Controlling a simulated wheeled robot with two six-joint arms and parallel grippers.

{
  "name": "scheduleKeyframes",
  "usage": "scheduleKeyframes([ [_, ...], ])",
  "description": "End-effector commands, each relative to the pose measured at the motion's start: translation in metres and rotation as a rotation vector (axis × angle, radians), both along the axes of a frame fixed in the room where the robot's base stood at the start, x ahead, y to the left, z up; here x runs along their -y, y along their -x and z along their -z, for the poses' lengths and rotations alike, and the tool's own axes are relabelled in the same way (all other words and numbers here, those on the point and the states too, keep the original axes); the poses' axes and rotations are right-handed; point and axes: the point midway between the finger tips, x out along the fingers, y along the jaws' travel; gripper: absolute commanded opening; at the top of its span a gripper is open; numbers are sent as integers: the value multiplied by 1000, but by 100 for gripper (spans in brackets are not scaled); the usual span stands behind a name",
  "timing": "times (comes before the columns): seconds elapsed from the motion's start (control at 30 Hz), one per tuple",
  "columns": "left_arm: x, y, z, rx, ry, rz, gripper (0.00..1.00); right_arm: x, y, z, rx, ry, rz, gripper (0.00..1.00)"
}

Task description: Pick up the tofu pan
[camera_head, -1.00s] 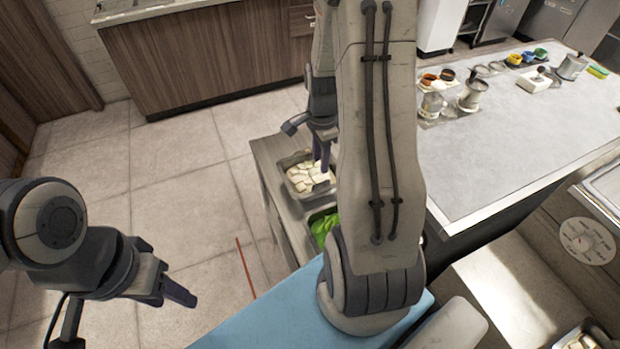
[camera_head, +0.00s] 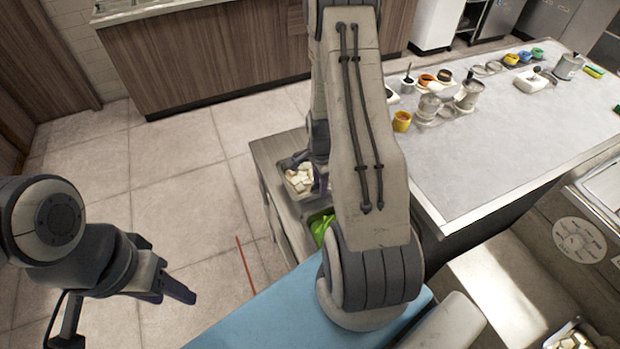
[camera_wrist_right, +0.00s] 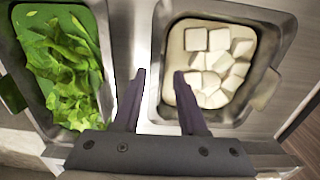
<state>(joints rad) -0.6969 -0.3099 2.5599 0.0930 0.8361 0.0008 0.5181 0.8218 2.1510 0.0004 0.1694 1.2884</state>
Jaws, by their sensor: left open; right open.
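The tofu pan (camera_wrist_right: 165,30) is a metal pan of white tofu cubes, set in a steel counter. In the right wrist view it is at the upper right. It also shows in the head view (camera_head: 287,185), partly hidden by my right arm. My right gripper (camera_wrist_right: 158,76) is open, its fingers apart on either side of the pan's left wall as seen in the wrist view; one finger overlaps the tofu. Whether it touches the pan I cannot tell. My left gripper (camera_head: 172,278) is open and empty over the floor at the left.
A pan of green lettuce (camera_wrist_right: 62,65) sits beside the tofu pan, to its left in the wrist view. A grey table (camera_head: 500,150) with several jars and cups stands at the right. Tiled floor at the left is clear.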

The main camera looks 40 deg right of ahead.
Motion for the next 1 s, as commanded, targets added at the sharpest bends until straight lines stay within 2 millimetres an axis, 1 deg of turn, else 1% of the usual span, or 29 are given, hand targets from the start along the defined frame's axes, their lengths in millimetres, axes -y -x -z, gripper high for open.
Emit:
scheduleKeyframes([
  [0.13,0,0,0,0,0,0,50,0,0,0,1,0,0,42],
  [0.17,0,0,0,0,0,0,50,0,0,0,1,0,0,34],
  [0.2,0,0,0,0,0,0,50,0,0,0,1,0,0,19],
  [0.23,0,0,0,0,0,0,50,0,0,0,1,0,0,7],
  [0.27,0,0,0,0,0,0,50,0,0,0,1,0,0,0],
  [1.0,0,0,0,0,0,0,50,0,0,0,1,0,0,0],
])
